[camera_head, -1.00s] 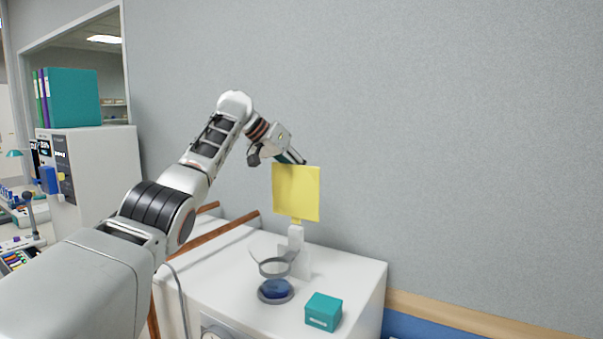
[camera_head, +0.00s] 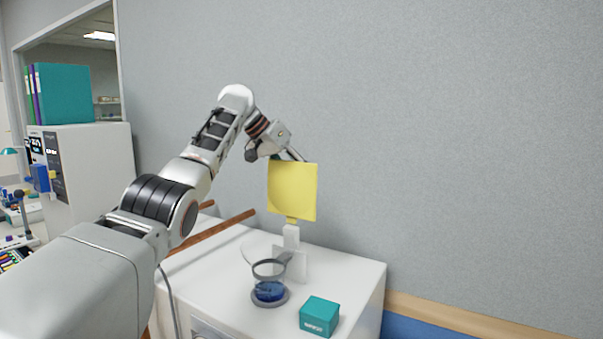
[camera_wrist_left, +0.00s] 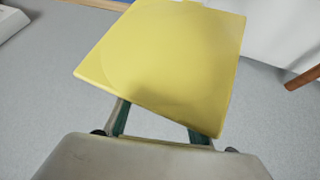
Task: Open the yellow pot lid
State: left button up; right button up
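A flat yellow square (camera_head: 292,190) stands upright in the head view, with a small yellow tab at its lower edge. The tab sits just above a white post (camera_head: 291,236) on the white cabinet. I cannot make out a pot under it. My left gripper (camera_head: 297,156) is at the square's top edge, coming from above left. In the left wrist view the yellow square (camera_wrist_left: 165,60) fills the upper middle and hides my fingertips. The finger bases show apart below it, so I cannot tell whether the fingers grip it. My right gripper is not in view.
A teal box (camera_head: 319,316) and a blue dish (camera_head: 269,292) under a grey ring (camera_head: 269,268) stand on the white cabinet (camera_head: 350,270). The grey wall (camera_head: 450,120) rises close behind. Teal binders (camera_head: 67,93) stand on equipment at left.

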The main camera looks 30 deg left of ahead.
pick_arm(q)
jog(key=v, duration=1.2)
jog(key=shift+f, duration=0.1)
